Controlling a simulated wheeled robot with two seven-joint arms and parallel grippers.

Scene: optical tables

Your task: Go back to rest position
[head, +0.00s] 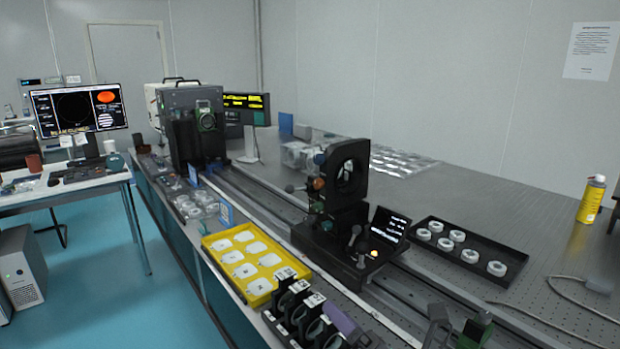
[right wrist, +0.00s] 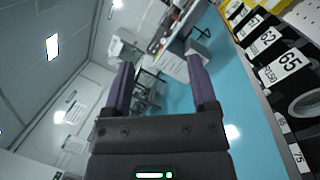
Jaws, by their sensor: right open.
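My right gripper (head: 341,318) shows in part at the bottom of the head view, with a purple finger beside the row of black numbered holders (head: 296,312). In the right wrist view the two purple fingers of this gripper (right wrist: 159,78) stand wide apart with nothing between them. Past them are the blue floor and a distant desk. The holders (right wrist: 270,55), with white number labels, stand to the right of the fingers, apart from them. My left gripper is not in view.
A yellow tray (head: 219,238) with white pieces lies behind the holders. A black optical mount (head: 347,178) stands on the rail. A black tray (head: 440,229) of ring-shaped parts and a yellow bottle (head: 591,199) are to the right. Blue floor (head: 150,300) is clear at left.

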